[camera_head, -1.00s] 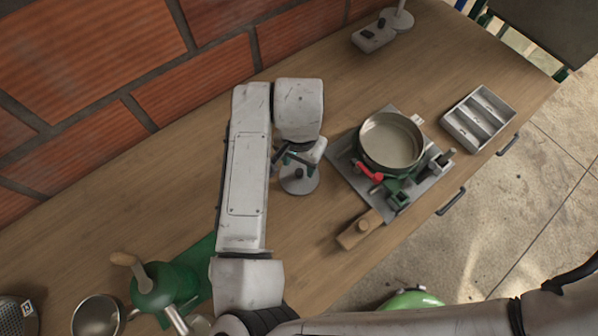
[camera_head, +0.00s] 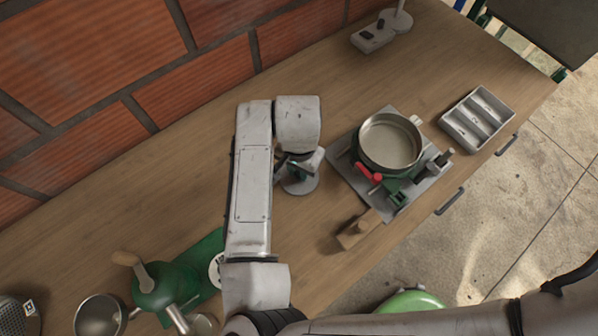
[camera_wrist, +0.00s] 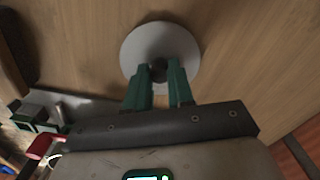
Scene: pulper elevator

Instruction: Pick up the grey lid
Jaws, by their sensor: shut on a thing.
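The grey lid (camera_head: 302,183) is a round disc lying flat on the wooden bench, left of the pan. In the wrist view the lid (camera_wrist: 137,51) shows almost whole, with a dark knob (camera_wrist: 158,70) at its middle. My gripper (camera_head: 296,170) is directly above the lid, partly hidden by my arm in the head view. In the wrist view the green fingers of my gripper (camera_wrist: 160,74) are on either side of the knob and shut on it. The lid appears to rest on the bench; any gap under it cannot be seen.
A metal pan (camera_head: 391,141) sits on a grey plate with green clamps and a red handle to the right. A wooden-handled tool (camera_head: 357,229) is in front. A grey compartment tray (camera_head: 478,119) stands farther right. A green pulper (camera_head: 159,287) is at lower left.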

